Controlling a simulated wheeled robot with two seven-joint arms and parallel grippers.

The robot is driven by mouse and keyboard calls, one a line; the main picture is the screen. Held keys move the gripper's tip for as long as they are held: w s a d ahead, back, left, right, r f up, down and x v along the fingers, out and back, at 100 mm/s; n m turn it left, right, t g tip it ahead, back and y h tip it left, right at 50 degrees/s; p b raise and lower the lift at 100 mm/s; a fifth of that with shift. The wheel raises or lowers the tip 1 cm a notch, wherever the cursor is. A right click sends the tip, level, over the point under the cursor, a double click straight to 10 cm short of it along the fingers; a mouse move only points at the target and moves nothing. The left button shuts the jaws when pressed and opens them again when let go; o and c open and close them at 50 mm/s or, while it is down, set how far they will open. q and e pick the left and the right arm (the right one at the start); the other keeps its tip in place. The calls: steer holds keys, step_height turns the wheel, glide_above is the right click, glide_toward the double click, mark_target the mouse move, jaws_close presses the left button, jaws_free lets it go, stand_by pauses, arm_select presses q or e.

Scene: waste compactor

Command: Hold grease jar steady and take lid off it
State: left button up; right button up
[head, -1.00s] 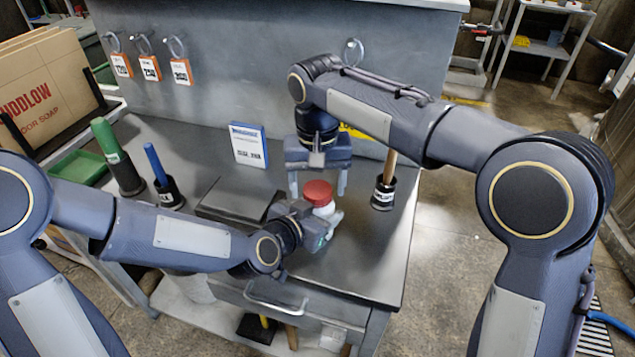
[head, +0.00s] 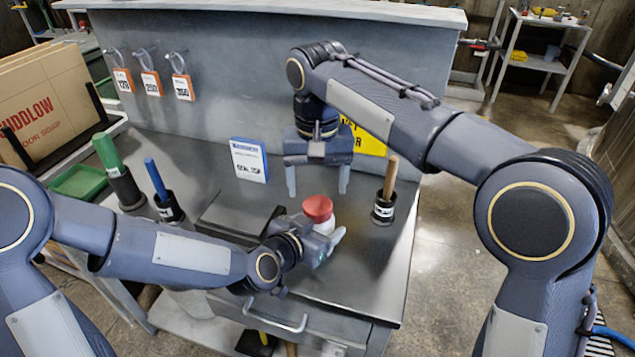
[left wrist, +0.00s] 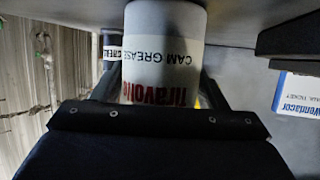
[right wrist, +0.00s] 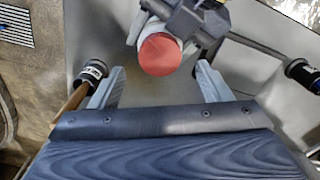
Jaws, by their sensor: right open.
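The grease jar (head: 322,224) is white with a red lid (head: 317,207) on top, and it stands upright on the grey bench. In the left wrist view the jar (left wrist: 163,50) fills the middle, with its "CAM GREASE" label upside down. My left gripper (head: 320,232) has its fingers on both sides of the jar body, apparently closed against it. My right gripper (head: 318,185) is open and empty, pointing down, above and behind the jar. In the right wrist view the red lid (right wrist: 160,54) shows beyond the open fingers, clear of them.
A holder with a wooden-handled tool (head: 384,208) stands right of the jar. A dark flat box (head: 238,214), a blue-and-white card (head: 248,160), and holders with a blue tool (head: 156,178) and a green tool (head: 106,155) are to the left. The bench's front right is clear.

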arm_select(q)
steer(key=o, duration=0.3)
steer(key=shift+o, duration=0.2)
